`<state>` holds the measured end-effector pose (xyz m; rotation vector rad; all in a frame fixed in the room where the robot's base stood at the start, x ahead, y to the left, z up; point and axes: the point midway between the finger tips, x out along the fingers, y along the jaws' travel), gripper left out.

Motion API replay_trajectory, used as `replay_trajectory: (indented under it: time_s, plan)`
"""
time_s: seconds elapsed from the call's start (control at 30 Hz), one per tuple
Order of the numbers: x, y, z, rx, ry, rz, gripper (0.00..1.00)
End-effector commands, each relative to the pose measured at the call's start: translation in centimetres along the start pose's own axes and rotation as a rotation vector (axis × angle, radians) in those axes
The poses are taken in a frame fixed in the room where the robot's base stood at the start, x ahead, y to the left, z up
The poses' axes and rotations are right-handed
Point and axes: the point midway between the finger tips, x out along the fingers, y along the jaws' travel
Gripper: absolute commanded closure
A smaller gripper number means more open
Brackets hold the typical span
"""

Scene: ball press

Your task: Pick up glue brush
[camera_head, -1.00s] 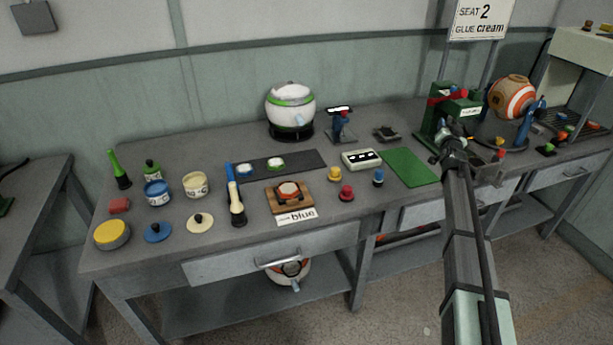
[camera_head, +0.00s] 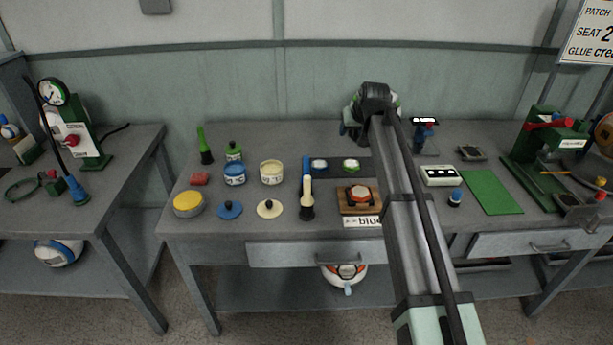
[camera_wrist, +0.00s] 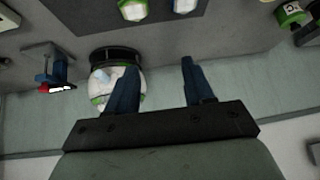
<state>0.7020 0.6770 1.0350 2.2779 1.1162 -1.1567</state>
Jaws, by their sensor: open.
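A cream-handled brush (camera_head: 307,200) with a dark lower end stands on the bench left of the wooden block; a blue-handled brush (camera_head: 307,158) stands just behind it, mostly hidden. A green-handled brush (camera_head: 203,142) stands at the back left of the bench. The blue pot (camera_head: 235,174) and cream pot (camera_head: 271,173) are open between them. In the wrist view my gripper (camera_wrist: 157,78) is open and empty, with its two dark blue fingers apart. It is high toward the back of the bench, away from the brushes.
A white and green ball (camera_wrist: 103,82) lies near my left-hand finger in the wrist view. A blue lid (camera_head: 229,210), cream lid (camera_head: 269,209) and yellow tin (camera_head: 188,204) lie along the front. The wooden block (camera_head: 350,208) stands right of the brushes. A green mat (camera_head: 492,192) is bare.

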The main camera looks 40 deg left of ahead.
Motion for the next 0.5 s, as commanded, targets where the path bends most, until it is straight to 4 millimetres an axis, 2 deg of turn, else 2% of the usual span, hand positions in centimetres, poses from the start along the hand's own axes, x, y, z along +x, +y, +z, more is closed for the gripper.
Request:
replay_trajectory:
  time_s: [0.03, 0.1, 0.2, 0.33, 0.5]
  plan:
    - [-0.8, -3.2, 0.3, -0.039, -0.043, -0.017, 0.48]
    - [-2.0, -6.4, 0.9, -0.082, -0.101, -0.033, 0.48]
    - [-3.4, -10.2, 1.8, -0.135, -0.171, -0.052, 0.48]
    - [-4.8, -13.2, 2.6, -0.18, -0.231, -0.064, 0.48]
    - [-5.0, -14.5, 3.3, -0.201, -0.262, -0.07, 0.48]
